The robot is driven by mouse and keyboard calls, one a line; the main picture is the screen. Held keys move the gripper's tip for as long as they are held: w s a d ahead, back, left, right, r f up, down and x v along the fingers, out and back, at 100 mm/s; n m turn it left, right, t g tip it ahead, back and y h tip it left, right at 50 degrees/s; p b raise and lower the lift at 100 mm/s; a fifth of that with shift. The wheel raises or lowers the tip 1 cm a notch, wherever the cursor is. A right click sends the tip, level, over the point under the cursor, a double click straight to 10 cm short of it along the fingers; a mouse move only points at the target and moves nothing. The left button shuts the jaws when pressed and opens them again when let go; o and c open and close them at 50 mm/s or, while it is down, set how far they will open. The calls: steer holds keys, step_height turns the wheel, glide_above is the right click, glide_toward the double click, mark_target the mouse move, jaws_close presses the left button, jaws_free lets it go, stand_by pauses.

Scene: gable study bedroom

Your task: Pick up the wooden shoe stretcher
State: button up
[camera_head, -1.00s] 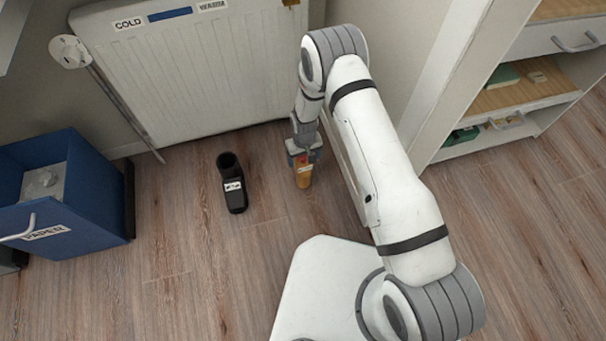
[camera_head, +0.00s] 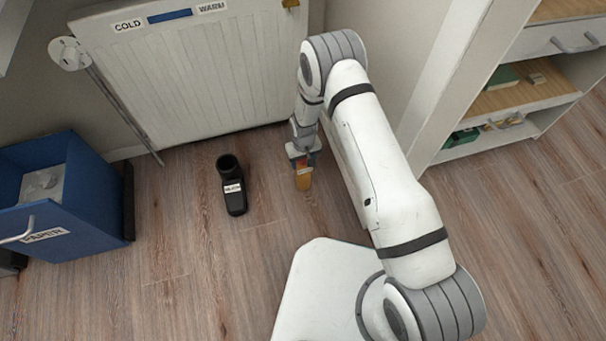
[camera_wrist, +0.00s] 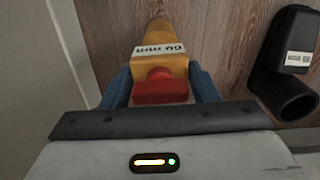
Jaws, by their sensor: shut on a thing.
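The wooden shoe stretcher (camera_head: 303,181) is a yellow-brown block near the floor, left of my arm in the head view. In the wrist view the stretcher (camera_wrist: 160,62) shows a white label and a red part at its near end. My gripper (camera_head: 302,158) is shut on it, with a blue finger on each side in the wrist view (camera_wrist: 161,90). Whether the stretcher touches the floor is hard to tell.
A black boot (camera_head: 232,187) with a label stands left of my gripper; it also shows in the wrist view (camera_wrist: 290,50). A white radiator (camera_head: 190,75) is behind. A blue paper bin (camera_head: 95,195) is at left, a shelf unit (camera_head: 505,100) at right.

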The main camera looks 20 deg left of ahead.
jaws_close()
steer(key=shift+r, duration=0.1)
